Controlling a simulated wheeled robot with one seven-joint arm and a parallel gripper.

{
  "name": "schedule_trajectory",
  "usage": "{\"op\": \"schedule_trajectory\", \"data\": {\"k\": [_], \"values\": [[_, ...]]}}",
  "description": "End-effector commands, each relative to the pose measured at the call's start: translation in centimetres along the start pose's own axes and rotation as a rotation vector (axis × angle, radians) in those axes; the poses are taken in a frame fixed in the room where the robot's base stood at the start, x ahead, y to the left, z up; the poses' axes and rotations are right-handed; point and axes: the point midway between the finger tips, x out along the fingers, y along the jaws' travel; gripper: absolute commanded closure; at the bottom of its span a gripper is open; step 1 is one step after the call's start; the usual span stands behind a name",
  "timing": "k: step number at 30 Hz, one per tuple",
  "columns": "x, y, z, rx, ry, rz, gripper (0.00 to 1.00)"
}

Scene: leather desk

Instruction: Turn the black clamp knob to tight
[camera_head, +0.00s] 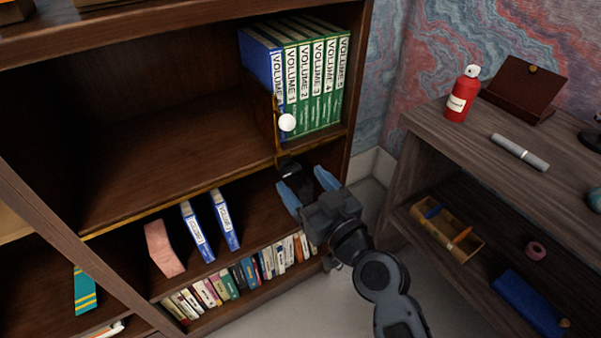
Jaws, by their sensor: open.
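The black clamp knob (289,168) shows as a small dark shape just under the front edge of the upper shelf, below a dark divider (264,112) beside the books. A white ball (287,122) sits at the divider's front edge. My gripper (301,178) reaches up from the lower right with its two blue fingers spread apart. The knob is just beyond the fingertips, nearer the left finger. I cannot tell whether the fingers touch it or which way it is turned.
Blue and green volumes (318,82) stand right of the divider. The shelf left of it (170,150) is bare. Below stand blue-and-white books (197,232), a pink block (163,248) and a row of small books. A side desk (450,130) with a red bottle (462,95) stands right.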

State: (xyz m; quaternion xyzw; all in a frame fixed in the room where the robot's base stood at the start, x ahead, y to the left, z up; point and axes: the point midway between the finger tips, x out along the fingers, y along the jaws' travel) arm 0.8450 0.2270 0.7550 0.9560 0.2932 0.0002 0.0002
Motion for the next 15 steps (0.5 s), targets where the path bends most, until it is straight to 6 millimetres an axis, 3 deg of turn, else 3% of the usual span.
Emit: {"op": "schedule_trajectory", "data": {"k": [6, 15], "values": [[2.6, 0.0, -0.1, 0.0, 0.001, 0.0, 0.26], [3.2, 0.0, 0.1, 0.001, -0.001, 0.001, 0.26]]}}
